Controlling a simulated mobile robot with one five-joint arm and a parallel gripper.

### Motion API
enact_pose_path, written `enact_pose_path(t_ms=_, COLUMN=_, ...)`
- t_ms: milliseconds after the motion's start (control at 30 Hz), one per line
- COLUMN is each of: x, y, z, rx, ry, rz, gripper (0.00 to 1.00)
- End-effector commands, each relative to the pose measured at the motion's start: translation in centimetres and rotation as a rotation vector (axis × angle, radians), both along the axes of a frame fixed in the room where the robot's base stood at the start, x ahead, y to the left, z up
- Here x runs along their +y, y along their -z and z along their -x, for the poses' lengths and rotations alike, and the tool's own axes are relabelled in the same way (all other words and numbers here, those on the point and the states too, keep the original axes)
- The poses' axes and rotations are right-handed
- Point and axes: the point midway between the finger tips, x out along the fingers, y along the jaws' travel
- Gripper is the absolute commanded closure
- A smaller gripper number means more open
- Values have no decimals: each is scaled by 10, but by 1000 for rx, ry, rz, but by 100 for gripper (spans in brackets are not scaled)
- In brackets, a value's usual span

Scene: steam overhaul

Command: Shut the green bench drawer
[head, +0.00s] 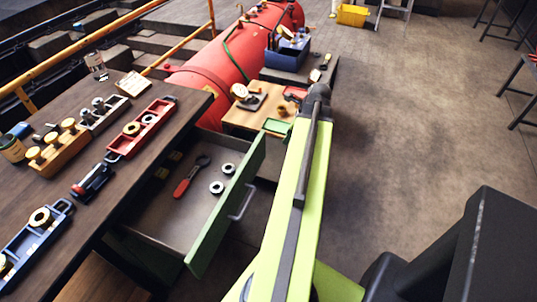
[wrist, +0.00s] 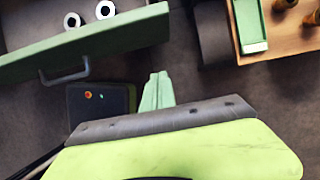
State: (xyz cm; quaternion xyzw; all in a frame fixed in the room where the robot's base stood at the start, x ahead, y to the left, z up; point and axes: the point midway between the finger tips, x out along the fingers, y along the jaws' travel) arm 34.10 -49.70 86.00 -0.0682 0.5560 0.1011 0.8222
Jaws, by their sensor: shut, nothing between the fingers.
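The green bench drawer (head: 228,205) is pulled well out from under the dark bench (head: 60,190) in the head view. Its green front carries a grey handle (head: 241,203). Inside lie a red-handled wrench (head: 190,178) and metal rings (head: 217,187). In the wrist view the drawer front (wrist: 90,42) and its handle (wrist: 65,74) are at upper left. My gripper (wrist: 157,90) shows its pale green fingers shut and empty, to the right of the handle and apart from the drawer front. In the head view my arm passes right of the drawer, and the fingers are not clearly visible.
A wooden board with a green tray (head: 276,127) is beyond the drawer. A red tank (head: 235,60) lies behind it. The floor (head: 410,120) to the right is mostly clear.

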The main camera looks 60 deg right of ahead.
Motion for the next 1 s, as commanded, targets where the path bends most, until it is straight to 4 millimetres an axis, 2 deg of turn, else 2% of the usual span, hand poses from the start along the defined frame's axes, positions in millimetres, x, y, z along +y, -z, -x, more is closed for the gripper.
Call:
enact_pose_path(t_ms=167, x=0, y=7, z=-2, rx=0, ry=4, rz=-1, gripper=100)
enact_pose_path(t_ms=667, x=9, y=105, z=-37, rx=0, ry=0, rz=1, gripper=100)
enact_pose_path(t_ms=700, x=11, y=95, z=-46, rx=0, ry=-2, rz=1, gripper=100)
enact_pose_path(t_ms=733, x=12, y=93, z=-51, rx=0, ry=-2, rz=1, gripper=100)
enact_pose_path(t_ms=833, x=15, y=92, z=-64, rx=0, ry=-1, rz=0, gripper=100)
enact_pose_path(t_ms=1000, x=18, y=92, z=-74, rx=0, ry=0, rz=1, gripper=100)
